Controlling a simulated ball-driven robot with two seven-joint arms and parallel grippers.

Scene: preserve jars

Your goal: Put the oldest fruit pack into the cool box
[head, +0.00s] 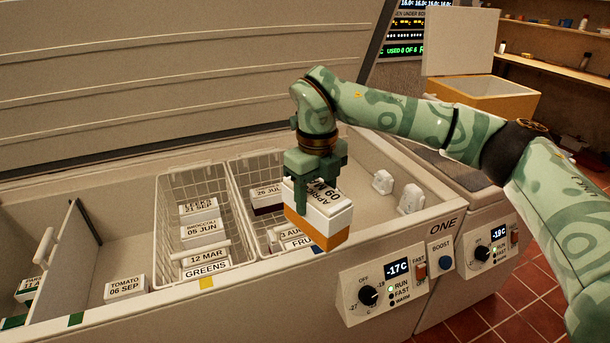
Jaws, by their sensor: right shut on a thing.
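My right gripper (316,178) is shut on a white pack with an orange lower band (322,222). The pack's top label reads APRICOT and 09, with the month partly covered by a finger. It is held up over the freezer's front rim, beside the fruit basket. The fruit basket (240,185) holds packs labelled 26 JUN (267,192) and 3 AUG (291,234), partly hidden by the gripper and held pack. The cool box (500,100), yellow-orange with a raised white lid (460,42), stands open at the upper right. My left gripper is out of view.
The open chest freezer (250,290) fills the front left. Its greens basket (165,215) holds several packs; a tomato pack (126,288) lies further left. Control panels (385,287) line the front. My right arm reaches across the area before the cool box. Shelves stand behind.

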